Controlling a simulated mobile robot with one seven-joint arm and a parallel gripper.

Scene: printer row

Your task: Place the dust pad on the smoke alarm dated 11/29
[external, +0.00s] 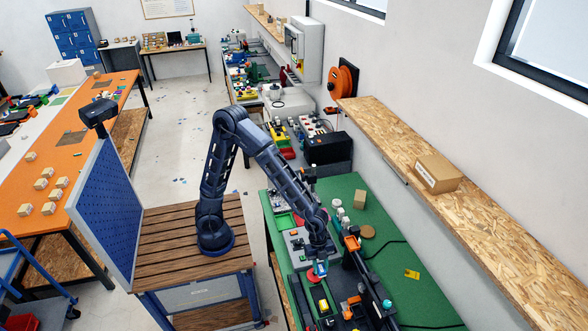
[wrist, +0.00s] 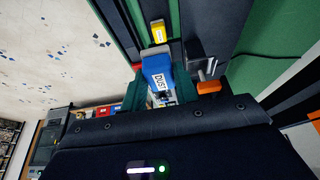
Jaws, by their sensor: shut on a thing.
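The dust pad (wrist: 157,72) is a blue block with a white label reading "DUST". My gripper (wrist: 158,88) is shut on it, with dark green fingers on both sides in the wrist view. In the external view my gripper (external: 319,258) points down over the green bench, and the blue pad (external: 320,269) shows under it. Whether the pad touches anything below is unclear. A yellow block with a white label (wrist: 158,31) lies ahead of the pad; its text is unreadable. I cannot make out a smoke alarm or the date 11/29 in either view.
The green bench top (external: 410,303) has clear room at the right, apart from a yellow tag (external: 412,274) and black cables. A cardboard box (external: 438,173) stands on the wooden wall shelf (external: 500,235). An orange part (wrist: 208,87) is right of my gripper.

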